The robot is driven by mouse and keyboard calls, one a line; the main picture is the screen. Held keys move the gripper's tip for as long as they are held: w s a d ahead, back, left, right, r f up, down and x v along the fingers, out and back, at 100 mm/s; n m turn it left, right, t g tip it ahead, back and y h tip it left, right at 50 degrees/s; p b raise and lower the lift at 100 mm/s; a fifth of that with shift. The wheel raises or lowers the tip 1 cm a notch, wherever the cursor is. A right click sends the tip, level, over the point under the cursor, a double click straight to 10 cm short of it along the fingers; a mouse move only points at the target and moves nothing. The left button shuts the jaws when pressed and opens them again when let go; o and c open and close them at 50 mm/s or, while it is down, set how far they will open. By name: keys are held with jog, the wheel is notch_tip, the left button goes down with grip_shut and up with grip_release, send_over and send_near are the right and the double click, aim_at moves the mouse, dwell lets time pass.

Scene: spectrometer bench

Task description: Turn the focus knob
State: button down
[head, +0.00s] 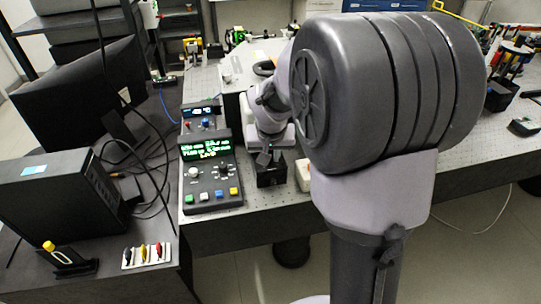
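A dark control box (211,191) with a lit green display stands on the bench left of my arm. It bears a dark knob (222,168), a pale knob (193,172) and a row of coloured buttons; I cannot read which knob is for focus. My gripper (264,157) points down just right of this box, at the top of a small black box (270,174). I cannot tell whether it touches that box. The fingertips are small and dark, so their opening is unclear. Any knob under the gripper is hidden.
A smaller control unit (201,118) with a blue display stands behind the control box. A pale block (302,174) sits right of the black box. A black computer case (62,196), cables and a small connector panel (147,256) are on the left desk. My arm hides much of the bench.

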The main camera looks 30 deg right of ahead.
jog(key=shift+a+f+m+h+b, duration=0.15)
jog(key=shift+m+h+b, duration=0.25)
jog(key=shift+m+b, duration=0.6)
jog(key=shift+w+m+g+b, duration=0.1)
jog(key=shift+m+g+b, duration=0.45)
jog(key=shift+m, duration=0.55)
jog(key=shift+h, duration=0.3)
jog(key=c, duration=1.3)
grip_release()
jog(key=p+v, duration=0.7)
jog(key=v, duration=1)
jog(key=shift+r, duration=0.35)
